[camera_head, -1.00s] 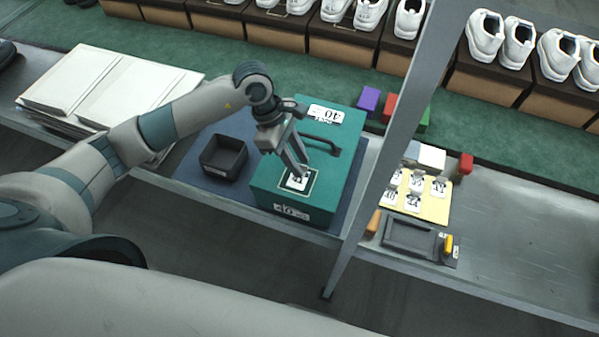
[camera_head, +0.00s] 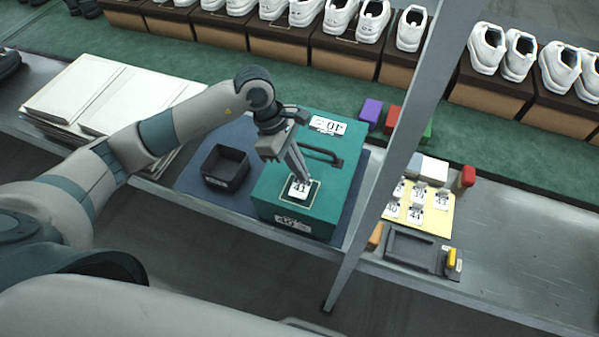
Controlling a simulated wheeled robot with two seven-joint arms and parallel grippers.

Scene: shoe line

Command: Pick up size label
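A white size label reading 41 (camera_head: 299,188) lies inside a marked square on the lid of the teal shoe box (camera_head: 325,172). My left gripper (camera_head: 303,177) points down over the lid, with its fingertips right at the label's upper edge. The fingers are seen nearly edge-on, so I cannot tell whether they are shut on the label or only beside it. My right gripper is not in view.
A grey post (camera_head: 400,150) crosses the view between box and yellow sheet. A black tray (camera_head: 224,167) sits left of the box. A dark pad (camera_head: 410,246), coloured blocks (camera_head: 371,110) and white stacked sheets (camera_head: 100,90) are nearby. The bench at far right is clear.

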